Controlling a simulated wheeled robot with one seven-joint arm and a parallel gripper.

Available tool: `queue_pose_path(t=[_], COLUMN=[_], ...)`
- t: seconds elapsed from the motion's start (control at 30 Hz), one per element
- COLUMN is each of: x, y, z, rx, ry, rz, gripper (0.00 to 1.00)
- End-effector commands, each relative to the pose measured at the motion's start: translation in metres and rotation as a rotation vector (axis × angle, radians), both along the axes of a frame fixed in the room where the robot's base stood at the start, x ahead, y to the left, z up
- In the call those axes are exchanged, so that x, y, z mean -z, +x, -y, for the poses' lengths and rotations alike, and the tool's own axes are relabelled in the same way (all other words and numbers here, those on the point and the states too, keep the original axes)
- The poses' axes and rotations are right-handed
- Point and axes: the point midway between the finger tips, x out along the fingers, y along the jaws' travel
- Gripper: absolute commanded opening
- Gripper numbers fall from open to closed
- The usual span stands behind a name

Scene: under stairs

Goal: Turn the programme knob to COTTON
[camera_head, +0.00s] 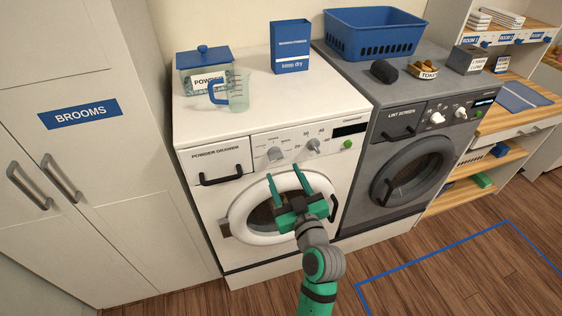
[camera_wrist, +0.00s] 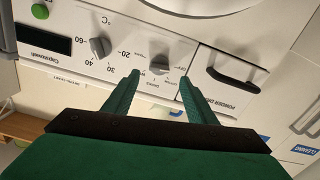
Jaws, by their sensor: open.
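The white washing machine (camera_head: 190,125) stands at the centre of the head view. Its programme knob (camera_head: 275,154) is the left grey knob on the panel, beside the powder drawer; small labels around it are too small to read surely. The wrist view shows this knob (camera_wrist: 159,64) upside down, just beyond and between the fingertips. My gripper (camera_head: 284,172) is open and empty in front of the panel, below the knob in the head view; its two green fingers (camera_wrist: 160,77) also show in the wrist view. I cannot see any contact with the knob.
A temperature knob (camera_head: 312,145) and a green button (camera_head: 347,144) lie to the right on the panel. The powder drawer handle (camera_head: 220,176) juts out at left. The round door (camera_head: 236,222) is below. A grey dryer (camera_head: 385,150) adjoins at right.

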Motion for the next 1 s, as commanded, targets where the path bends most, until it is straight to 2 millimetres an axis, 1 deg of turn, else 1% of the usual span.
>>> queue_pose_path(t=[0.03,0.2,0.4,0.57,0.8,0.83,0.87,0.9,0.97,1.0], x=[-0.001,0.000,0.000,0.000,0.000,0.000,0.000,0.000,0.000,0.000], y=[0.010,0.037,0.057,0.063,0.064,0.064,0.064,0.063,0.064,0.064], z=[-0.003,-0.010,-0.016,-0.018,-0.018,-0.017,-0.017,-0.017,-0.017,-0.017], rx=[0.000,0.003,0.004,0.005,0.006,0.006,0.006,0.006,0.007,0.007], ry=[0.000,0.000,0.000,0.000,0.001,0.001,0.001,0.001,0.001,0.001], rz=[0.001,0.000,0.000,0.001,0.000,0.000,0.000,0.000,0.000,0.000], gripper=[0.52,0.52,0.52,0.52,0.52,0.47,0.40,0.30,0.16,0.10])
